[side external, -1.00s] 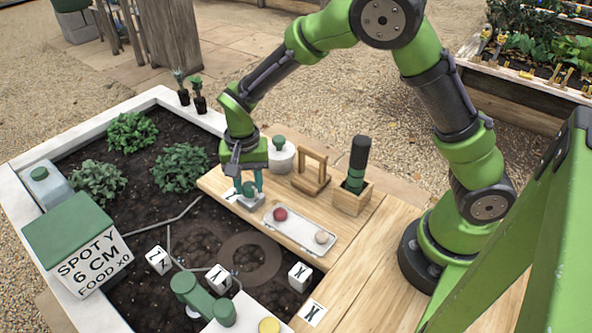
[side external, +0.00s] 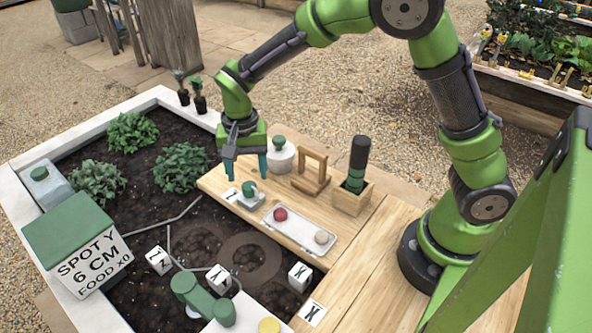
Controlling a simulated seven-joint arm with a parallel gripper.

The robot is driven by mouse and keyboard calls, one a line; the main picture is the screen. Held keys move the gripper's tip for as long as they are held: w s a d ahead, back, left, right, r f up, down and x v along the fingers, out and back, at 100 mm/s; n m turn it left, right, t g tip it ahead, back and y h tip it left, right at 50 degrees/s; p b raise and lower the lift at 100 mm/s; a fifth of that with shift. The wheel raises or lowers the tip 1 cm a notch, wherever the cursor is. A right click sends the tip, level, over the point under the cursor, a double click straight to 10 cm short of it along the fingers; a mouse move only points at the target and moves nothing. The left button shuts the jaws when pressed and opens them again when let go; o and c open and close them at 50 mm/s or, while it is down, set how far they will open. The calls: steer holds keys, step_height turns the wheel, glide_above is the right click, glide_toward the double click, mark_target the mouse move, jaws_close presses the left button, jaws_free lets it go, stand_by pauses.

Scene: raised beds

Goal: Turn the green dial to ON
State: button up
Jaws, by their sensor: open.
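The green dial (side external: 250,188) sits on a small pale grey base (side external: 251,199) on the wooden board, near the board's left edge. A small white label (side external: 231,194) with dark marking lies just left of the base; its wording is too small to read, and I cannot tell the dial's setting. My gripper (side external: 245,175) points down above and slightly behind the dial. Its two teal fingers are apart, with nothing between them, and their tips appear clear of the dial.
A white tray (side external: 293,243) with a red ball (side external: 281,214) and a pale ball (side external: 321,237) lies right of the dial. A white pot with a green knob (side external: 281,156), a wooden frame (side external: 312,173) and a wooden box (side external: 351,198) holding a dark green-banded tool stand behind.

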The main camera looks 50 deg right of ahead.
mark_target(249, 185)
step_height(249, 185, up, 13)
stand_by(0.5)
